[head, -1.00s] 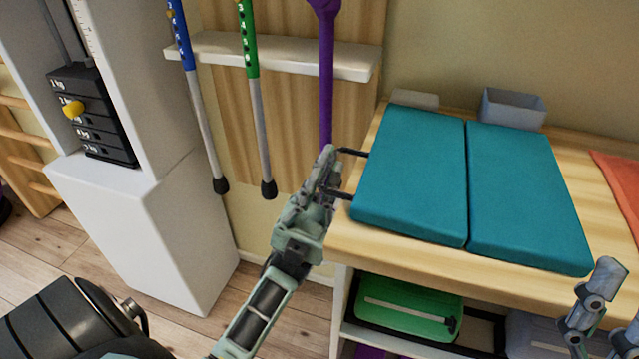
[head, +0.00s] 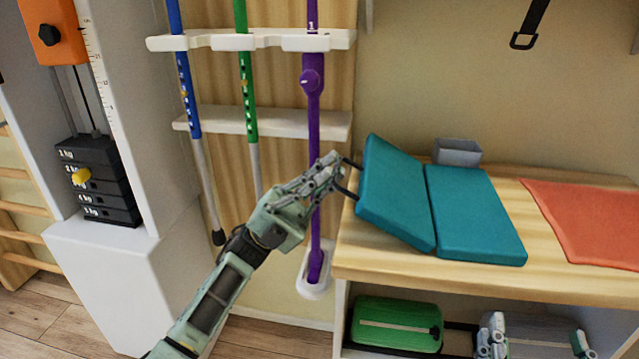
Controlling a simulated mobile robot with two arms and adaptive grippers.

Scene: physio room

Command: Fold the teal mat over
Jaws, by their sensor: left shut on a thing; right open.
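The teal mat (head: 475,215) lies on the wooden bench top in two hinged panels. Its right panel is flat on the wood. Its left panel (head: 394,192) is tilted up, with its outer left edge raised and the crease side low. My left gripper (head: 348,178) is at that raised left edge, shut on the mat, with its fingers partly hidden by the panel. My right gripper (head: 535,345) is at the bottom right edge of the view, in front of the shelf below the bench top, open and away from the mat.
A grey open box (head: 457,152) stands behind the mat. An orange cloth (head: 590,222) lies to the right on the bench top (head: 400,262). A green case (head: 397,324) sits on the shelf below. Blue, green and purple poles (head: 313,130) hang in a wall rack behind my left arm.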

